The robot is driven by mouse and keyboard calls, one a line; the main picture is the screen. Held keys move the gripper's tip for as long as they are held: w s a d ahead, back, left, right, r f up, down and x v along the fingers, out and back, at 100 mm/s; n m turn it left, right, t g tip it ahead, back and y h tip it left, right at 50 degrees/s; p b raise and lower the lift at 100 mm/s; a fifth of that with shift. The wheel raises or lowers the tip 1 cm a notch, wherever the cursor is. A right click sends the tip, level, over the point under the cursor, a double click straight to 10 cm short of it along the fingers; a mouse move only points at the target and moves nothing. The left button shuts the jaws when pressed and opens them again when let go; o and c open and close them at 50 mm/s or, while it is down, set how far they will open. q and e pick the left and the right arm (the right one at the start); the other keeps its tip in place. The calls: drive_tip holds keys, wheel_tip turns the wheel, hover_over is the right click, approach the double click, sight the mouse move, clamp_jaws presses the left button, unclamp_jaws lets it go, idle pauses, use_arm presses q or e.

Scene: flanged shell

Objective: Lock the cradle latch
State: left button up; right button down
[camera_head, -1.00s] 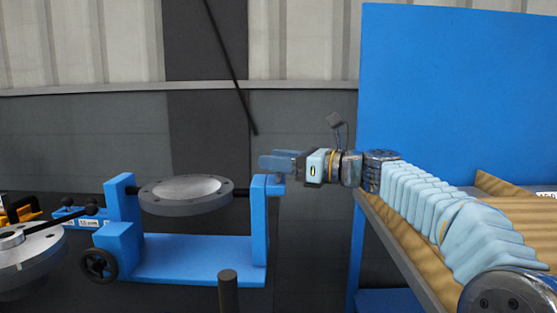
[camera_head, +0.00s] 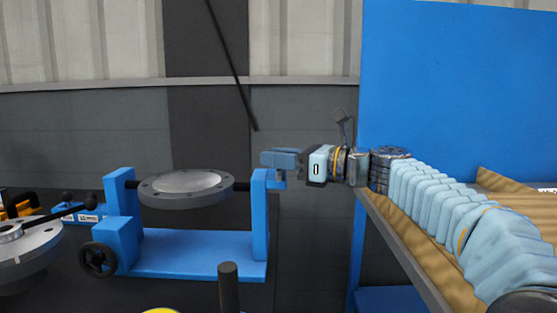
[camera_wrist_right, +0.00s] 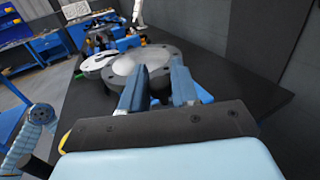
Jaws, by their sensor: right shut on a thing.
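The blue cradle (camera_head: 195,256) stands on the dark bench with a post at each side. The grey flanged shell (camera_head: 187,188) sits level between the posts on dark pivots. My right gripper (camera_head: 275,160) reaches in from the right at the top of the cradle's right post (camera_head: 259,215). It is shut on the cradle latch, which the fingers mostly hide. In the right wrist view the two blue fingers (camera_wrist_right: 159,88) point toward the shell (camera_wrist_right: 150,60), with a gap between them. My left gripper is in neither view.
A dark handwheel (camera_head: 97,260) is on the cradle's left side. Another grey flanged part (camera_head: 30,250) stands at far left. A dark upright post (camera_head: 228,288) is in front. A blue panel (camera_head: 460,90) and cardboard-lined shelf (camera_head: 520,215) flank my right arm.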

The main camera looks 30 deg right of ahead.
drive_tip(key=shift+a, duration=0.15)
drive_tip(key=c, duration=0.9)
unclamp_jaws()
drive_tip(key=shift+s, duration=0.15)
drive_tip(key=b+v, duration=0.1)
drive_tip(key=v, duration=1.2)
drive_tip(key=shift+s+d, duration=0.3)
